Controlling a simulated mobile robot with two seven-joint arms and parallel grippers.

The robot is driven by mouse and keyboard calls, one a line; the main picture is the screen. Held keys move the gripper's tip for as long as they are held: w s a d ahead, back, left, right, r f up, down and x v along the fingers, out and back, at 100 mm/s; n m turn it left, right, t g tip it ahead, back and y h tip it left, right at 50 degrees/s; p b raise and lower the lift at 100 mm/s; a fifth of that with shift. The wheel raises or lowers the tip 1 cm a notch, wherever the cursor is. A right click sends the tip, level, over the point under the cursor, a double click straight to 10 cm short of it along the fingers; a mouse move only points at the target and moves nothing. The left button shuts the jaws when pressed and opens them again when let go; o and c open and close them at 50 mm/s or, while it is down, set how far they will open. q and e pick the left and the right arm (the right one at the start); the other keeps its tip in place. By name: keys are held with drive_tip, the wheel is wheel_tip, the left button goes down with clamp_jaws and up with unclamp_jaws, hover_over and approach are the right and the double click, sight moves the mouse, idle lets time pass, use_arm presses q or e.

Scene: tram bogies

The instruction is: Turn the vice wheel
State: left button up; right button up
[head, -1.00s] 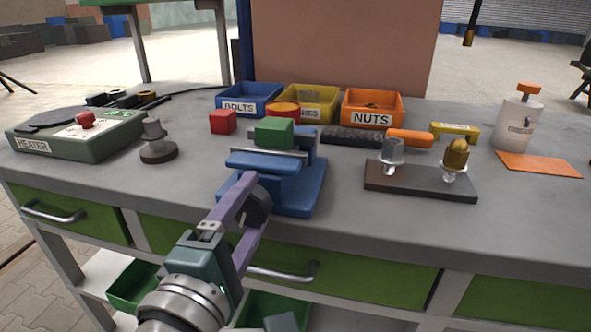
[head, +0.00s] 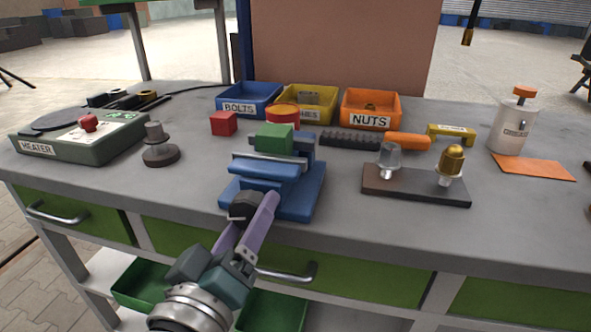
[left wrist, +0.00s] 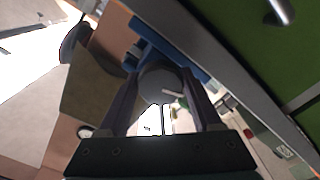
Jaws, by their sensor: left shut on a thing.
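The blue vice (head: 290,195) stands at the front edge of the grey bench. A green block (head: 275,139) sits at the top of its jaws. The dark round vice wheel (head: 243,206) is on the vice's near side, partly covered by a finger. My left gripper (head: 256,208) reaches up from below and is shut on the wheel, with its purple fingers on either side. In the left wrist view the wheel (left wrist: 165,82) shows between the two fingers. My right gripper is in neither view.
A red cube (head: 223,123) and a grey stepped part (head: 158,146) stand left of the vice. A dark board (head: 415,190) with two lamp-like parts lies to the right. Blue, yellow and orange bins stand behind. Drawer handles (head: 290,274) stick out below the bench edge.

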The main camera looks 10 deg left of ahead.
use_arm(q)
drive_tip(key=m, duration=0.5)
drive_tip(key=shift+p, duration=0.35)
idle(0.4)
drive_tip(key=o, duration=1.4)
drive_tip(key=shift+s+a, duration=0.1)
drive_tip(key=s+p, duration=0.1)
drive_tip(key=s, duration=0.8)
drive_tip(key=shift+s+a, duration=0.15)
drive_tip(key=shift+s, duration=0.2)
